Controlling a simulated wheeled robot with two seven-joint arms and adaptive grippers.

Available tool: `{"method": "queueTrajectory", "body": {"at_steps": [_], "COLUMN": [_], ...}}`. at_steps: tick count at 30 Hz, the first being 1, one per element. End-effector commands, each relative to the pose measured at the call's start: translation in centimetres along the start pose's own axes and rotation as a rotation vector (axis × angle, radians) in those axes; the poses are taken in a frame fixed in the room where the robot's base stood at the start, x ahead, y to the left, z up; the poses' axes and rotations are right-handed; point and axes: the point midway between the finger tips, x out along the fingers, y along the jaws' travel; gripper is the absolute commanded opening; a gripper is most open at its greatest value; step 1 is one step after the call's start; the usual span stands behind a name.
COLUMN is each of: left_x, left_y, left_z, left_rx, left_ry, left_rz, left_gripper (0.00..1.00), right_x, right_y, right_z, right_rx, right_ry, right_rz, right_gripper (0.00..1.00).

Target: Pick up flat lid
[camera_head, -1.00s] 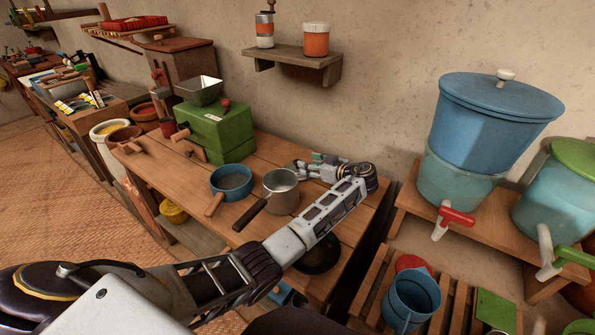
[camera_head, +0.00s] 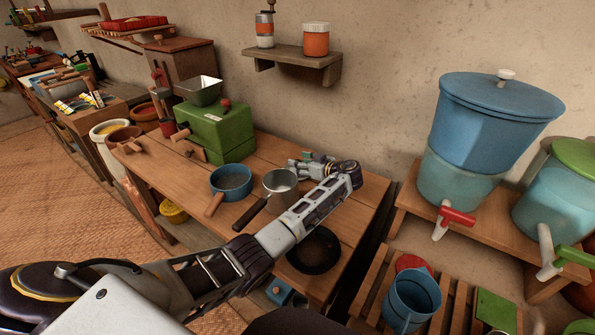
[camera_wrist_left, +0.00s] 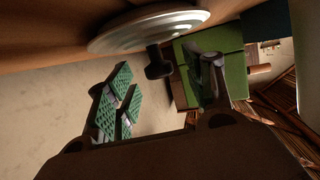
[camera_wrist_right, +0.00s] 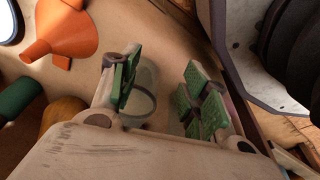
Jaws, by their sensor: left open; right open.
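The flat lid (camera_wrist_left: 150,28) is a silver round disc with a black knob (camera_wrist_left: 158,65), seen in the left wrist view against the brown table top. I cannot make it out in the head view. My left gripper (camera_head: 308,165) is over the back of the wooden table, beyond the metal pot. In the left wrist view the left gripper (camera_wrist_left: 165,88) is open and empty, with the knob showing between its fingers; I see no contact. My right gripper (camera_wrist_right: 163,90) is open, with a pale see-through vessel (camera_wrist_right: 140,95) showing between its fingers; it is out of the head view.
The metal pot (camera_head: 280,187), blue pan (camera_head: 231,180) and green box (camera_head: 216,130) stand on the table. A dark round dish (camera_head: 314,252) lies at its front right under my forearm. An orange funnel (camera_wrist_right: 62,35) is near my right gripper. Blue water containers stand at right.

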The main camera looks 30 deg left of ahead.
Motion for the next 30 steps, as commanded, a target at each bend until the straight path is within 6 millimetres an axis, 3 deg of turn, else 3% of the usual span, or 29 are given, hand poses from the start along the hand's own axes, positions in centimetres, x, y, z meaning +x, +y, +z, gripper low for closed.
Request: {"method": "queueTrajectory", "body": {"at_steps": [11, 23, 30], "left_x": [-0.01, -0.02, -0.04], "left_y": [0.00, 0.00, 0.01], "left_z": [-0.01, -0.01, -0.06], "left_rx": [0.000, 0.000, -0.001], "left_ry": [0.000, 0.000, 0.001], "left_rz": [0.000, 0.000, 0.000], "left_gripper": [0.53, 0.04, 0.03], "right_x": [0.14, 0.17, 0.17], "right_y": [0.02, 0.01, 0.00], "right_z": [0.33, 0.43, 0.50], "right_rx": [0.000, 0.000, 0.000], "right_ry": [-0.006, -0.008, -0.009], "right_rz": [0.000, 0.000, 0.000], "right_gripper": [0.46, 0.46, 0.46]}}
